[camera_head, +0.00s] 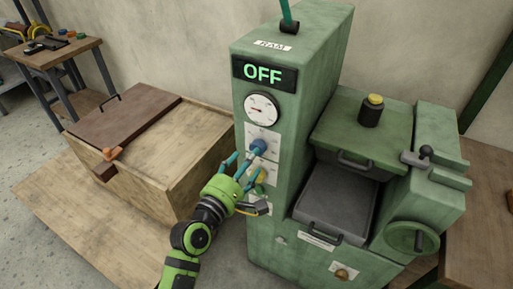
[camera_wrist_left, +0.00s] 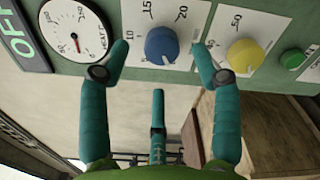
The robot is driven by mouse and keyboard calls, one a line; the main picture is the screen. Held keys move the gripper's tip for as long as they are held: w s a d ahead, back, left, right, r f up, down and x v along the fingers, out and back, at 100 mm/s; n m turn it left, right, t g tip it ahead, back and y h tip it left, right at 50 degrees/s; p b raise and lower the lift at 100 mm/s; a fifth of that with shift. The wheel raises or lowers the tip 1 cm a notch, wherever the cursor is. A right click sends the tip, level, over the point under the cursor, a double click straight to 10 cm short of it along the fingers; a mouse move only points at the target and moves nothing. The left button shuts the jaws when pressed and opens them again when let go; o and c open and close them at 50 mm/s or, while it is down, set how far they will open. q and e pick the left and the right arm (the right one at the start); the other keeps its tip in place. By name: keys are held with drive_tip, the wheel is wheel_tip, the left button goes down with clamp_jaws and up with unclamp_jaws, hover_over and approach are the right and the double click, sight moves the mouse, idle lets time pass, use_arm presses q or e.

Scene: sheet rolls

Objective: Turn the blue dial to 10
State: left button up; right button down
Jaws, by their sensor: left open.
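The blue dial (camera_head: 258,147) is on the front of the green machine, below a round white gauge. In the left wrist view the blue dial (camera_wrist_left: 161,45) sits on a white plate with 10, 15 and 20 readable around it. Its pointer setting is too small to tell. My left gripper (camera_head: 246,167) is open, just in front of and slightly below the dial. In the wrist view its teal fingers (camera_wrist_left: 159,62) stand apart on both sides of the dial, with a third finger below, and nothing is held. My right gripper is not in view.
A yellow dial (camera_wrist_left: 244,55) and a green button (camera_wrist_left: 293,58) are beside the blue dial. The gauge (camera_head: 262,107) and an OFF display (camera_head: 264,73) are above it. A wooden crate (camera_head: 190,150) stands left of the machine. A dark tray (camera_head: 335,203) is at right.

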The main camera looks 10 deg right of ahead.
sight(257, 143)
use_arm(q)
drive_tip(key=shift+x, duration=2.7)
drive_tip(key=c, duration=1.1)
